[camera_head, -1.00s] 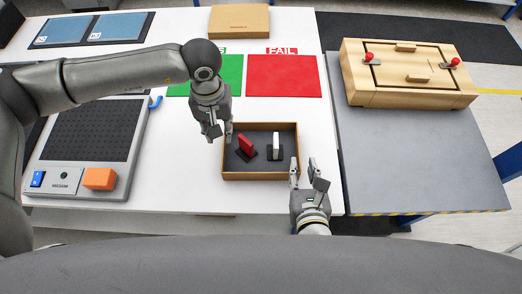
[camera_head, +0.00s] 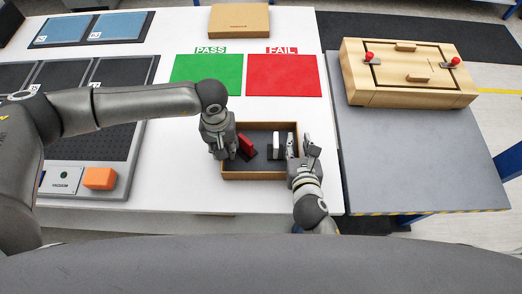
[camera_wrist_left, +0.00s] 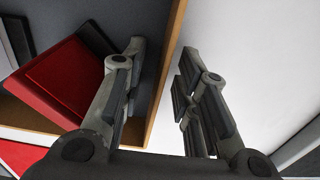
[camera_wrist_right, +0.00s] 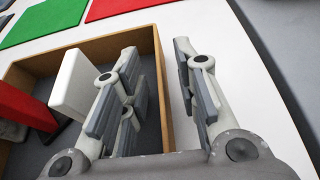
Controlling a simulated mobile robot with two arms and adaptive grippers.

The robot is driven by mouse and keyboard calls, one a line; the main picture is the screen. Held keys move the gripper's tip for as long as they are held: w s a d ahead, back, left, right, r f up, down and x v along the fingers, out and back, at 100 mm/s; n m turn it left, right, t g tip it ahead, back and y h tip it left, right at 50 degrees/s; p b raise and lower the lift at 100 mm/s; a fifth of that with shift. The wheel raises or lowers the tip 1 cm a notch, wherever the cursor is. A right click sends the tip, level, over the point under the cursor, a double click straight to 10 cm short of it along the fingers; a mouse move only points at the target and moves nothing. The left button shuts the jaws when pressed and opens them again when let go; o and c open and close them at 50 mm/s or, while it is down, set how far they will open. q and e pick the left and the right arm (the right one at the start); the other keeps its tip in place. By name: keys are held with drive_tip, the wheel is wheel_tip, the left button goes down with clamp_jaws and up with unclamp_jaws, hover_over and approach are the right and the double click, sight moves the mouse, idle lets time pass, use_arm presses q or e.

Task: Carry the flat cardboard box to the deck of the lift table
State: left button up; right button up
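The flat cardboard box (camera_head: 258,176) is a shallow open tray on the white table, holding a red item (camera_head: 246,147) and a white item (camera_head: 276,145) on dark bases. My left gripper (camera_wrist_left: 164,50) is open at its left wall (camera_wrist_left: 168,70), one finger inside and one outside. My right gripper (camera_head: 301,145) is open at the right wall, which shows between its fingers in the right wrist view (camera_wrist_right: 160,80). Neither gripper visibly pinches the wall. The lift table's grey deck (camera_head: 410,160) with a striped front edge is to the right.
A wooden case (camera_head: 408,75) with red-knobbed latches occupies the deck's back; its front is clear. Green (camera_head: 207,76) and red (camera_head: 283,76) mats lie behind the box. A closed cardboard box (camera_head: 239,19) is farther back. A vacuum unit (camera_head: 64,178) with an orange block stands left.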

use_arm(q)
drive_tip(key=shift+c, duration=0.4)
use_arm(e)
drive_tip(key=shift+c, duration=0.4)
use_arm(q)
clamp_jaws()
use_arm(e)
clamp_jaws()
use_arm(q)
drive_tip(key=shift+r, duration=0.15)
use_arm(e)
drive_tip(key=shift+r, duration=0.2)
